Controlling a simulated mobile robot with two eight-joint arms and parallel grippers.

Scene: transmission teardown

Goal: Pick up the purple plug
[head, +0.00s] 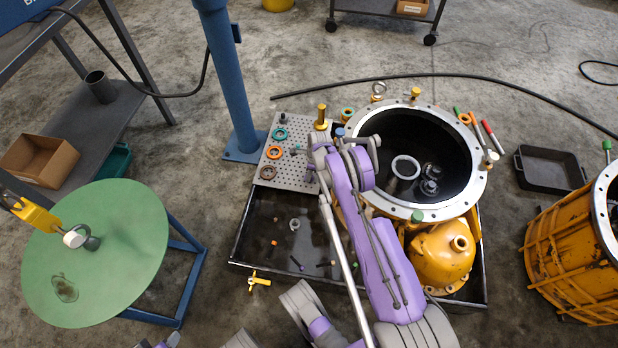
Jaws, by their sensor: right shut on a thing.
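My right gripper (317,168) is over the right side of the perforated grey plate (305,130), left of the large open housing. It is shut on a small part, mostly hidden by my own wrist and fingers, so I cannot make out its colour. I cannot pick out the purple plug clearly anywhere. Small plugs lie loose in the black tray (262,222), among them an orange one (274,242) and a dark one (297,263). Only small grey and purple pieces of my left side show at the bottom edge, and its jaws cannot be made out.
The yellow housing (443,255) with its silver rim stands right of the plate. Several coloured rings sit on the plate. A blue post (232,80) rises behind it. A green round table (125,225) stands at left. A small black pan (548,168) lies at right.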

